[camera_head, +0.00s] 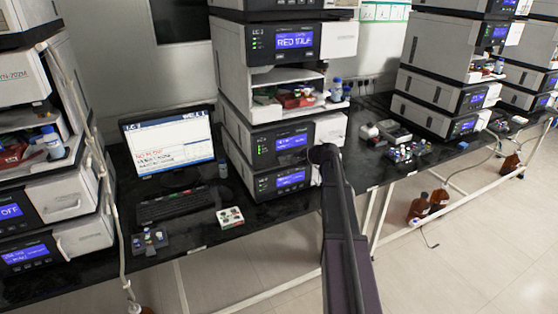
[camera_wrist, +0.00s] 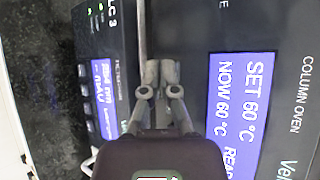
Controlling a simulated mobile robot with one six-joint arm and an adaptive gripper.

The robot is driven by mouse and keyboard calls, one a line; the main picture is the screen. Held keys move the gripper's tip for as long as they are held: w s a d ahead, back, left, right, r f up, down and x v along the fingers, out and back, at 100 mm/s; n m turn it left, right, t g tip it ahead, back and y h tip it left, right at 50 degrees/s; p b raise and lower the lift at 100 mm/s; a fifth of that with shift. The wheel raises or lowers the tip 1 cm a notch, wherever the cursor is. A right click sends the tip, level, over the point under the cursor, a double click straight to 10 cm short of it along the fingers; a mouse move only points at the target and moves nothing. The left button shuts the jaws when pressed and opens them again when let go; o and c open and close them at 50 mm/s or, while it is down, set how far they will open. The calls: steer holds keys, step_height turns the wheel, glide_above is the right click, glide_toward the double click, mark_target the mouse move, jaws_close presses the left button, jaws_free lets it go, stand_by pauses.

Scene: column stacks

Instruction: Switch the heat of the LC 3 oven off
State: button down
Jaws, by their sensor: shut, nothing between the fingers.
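The column oven front (camera_wrist: 280,110) is close in the wrist view, a dark panel turned sideways. Its blue display (camera_wrist: 232,110) reads SET 60 °C and NOW 60 °C, with a further line partly cut off by my wrist. Next to it, left in the picture, is a dark panel marked LC 3 (camera_wrist: 110,25) with a small blue display. My gripper (camera_wrist: 158,65) is shut and empty, its fingertips in front of the panels between the two displays. I cannot tell whether they touch. No heat switch is visible. In the head view my arm covers the gripper beside the middle instrument stack (camera_head: 325,42).
Other stacks stand at the left and right (camera_head: 440,70). An open shelf with bottles (camera_head: 337,90) is above the arm's end. Brown bottles (camera_head: 418,207) are on the floor.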

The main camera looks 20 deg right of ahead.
steer(key=shift+w, duration=0.2)
steer(key=shift+s, duration=0.2)
stand_by(0.5)
steer(key=shift+s, duration=0.65)
steer(key=shift+s, duration=0.1)
steer(key=s, duration=0.4)
steer(key=shift+s+d, duration=0.1)
steer(key=shift+s, duration=0.3)
stand_by(0.8)
